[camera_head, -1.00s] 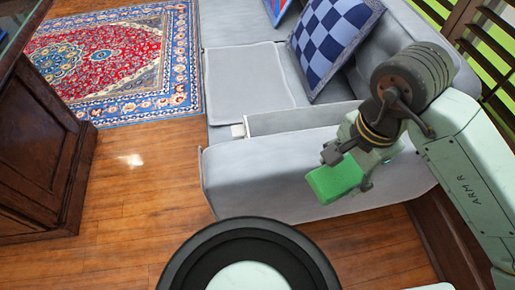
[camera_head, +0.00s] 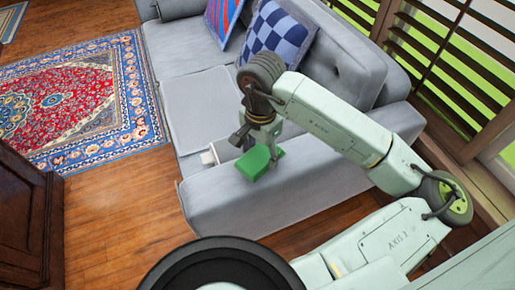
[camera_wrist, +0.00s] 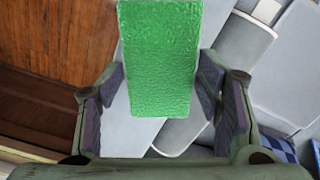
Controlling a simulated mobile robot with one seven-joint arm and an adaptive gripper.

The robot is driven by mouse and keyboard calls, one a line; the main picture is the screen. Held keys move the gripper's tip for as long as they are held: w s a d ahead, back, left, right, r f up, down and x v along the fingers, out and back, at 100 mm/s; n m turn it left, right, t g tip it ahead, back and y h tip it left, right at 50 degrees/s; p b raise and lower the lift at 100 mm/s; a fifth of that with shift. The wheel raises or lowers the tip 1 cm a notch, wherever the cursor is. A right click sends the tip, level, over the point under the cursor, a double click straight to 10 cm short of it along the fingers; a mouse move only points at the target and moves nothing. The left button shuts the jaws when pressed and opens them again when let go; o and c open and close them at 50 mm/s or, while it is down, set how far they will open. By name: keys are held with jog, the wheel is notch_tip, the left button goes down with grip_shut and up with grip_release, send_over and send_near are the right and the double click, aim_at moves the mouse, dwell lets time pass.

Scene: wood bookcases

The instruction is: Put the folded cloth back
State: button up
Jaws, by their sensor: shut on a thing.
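The green folded cloth (camera_head: 253,163) is held by my gripper (camera_head: 258,152) above the near arm of the grey sofa (camera_head: 215,205). In the wrist view the cloth (camera_wrist: 160,58) is a green block between the two finger pads of my gripper (camera_wrist: 163,95). My gripper is shut on it. I cannot tell from the head view how high the cloth is above the sofa arm. A small white object (camera_head: 208,157) sits on the sofa just left of the cloth, partly behind the sofa arm.
A blue checked cushion (camera_head: 279,38) and a striped cushion (camera_head: 222,15) lean on the sofa back. A red and blue rug (camera_head: 90,95) lies on the wood floor (camera_head: 120,215). A dark wood cabinet (camera_head: 25,220) stands at left. Slatted blinds (camera_head: 440,50) are at right.

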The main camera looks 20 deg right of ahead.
aim_at(258, 150)
jog(key=shift+w+a+f, duration=0.1)
jog(key=shift+w, duration=0.65)
notch_tip(258, 150, down, 3)
jog(key=shift+p, duration=0.8)
jog(key=shift+f, duration=0.25)
jog(key=shift+f+b, duration=0.15)
jog(key=shift+b, duration=0.15)
jog(key=o, duration=1)
jog(key=shift+r+p, duration=0.3)
jog(key=shift+p, duration=0.1)
notch_tip(258, 150, up, 12)
jog(key=b, duration=0.3)
jog(key=shift+f, duration=0.1)
